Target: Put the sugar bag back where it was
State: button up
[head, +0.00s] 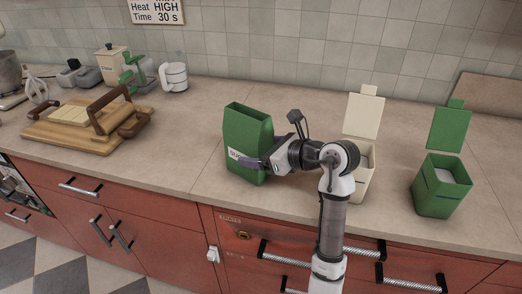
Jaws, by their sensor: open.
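The sugar bag (247,135) is a green open-topped bag standing upright on the beige counter, with a white label starting "SU" that is partly covered. My gripper (250,163) reaches in from the right at the bag's lower front, with its purple finger across the label. The jaws are open; the far finger is hidden, so I cannot tell whether the bag is between them. A cream canister (367,185) with its lid raised stands behind my wrist, partly hidden. A green canister (440,190) with its lid raised stands farther right. Pale contents show in both canisters.
A wooden board (72,135) with a brown-handled item lies at the left. The counter (195,125) left of the bag is clear. Red drawers are below.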

jog(key=shift+r, duration=0.2)
jog(key=b+v, duration=0.3)
jog(key=v, duration=0.9)
jog(key=shift+b, duration=0.3)
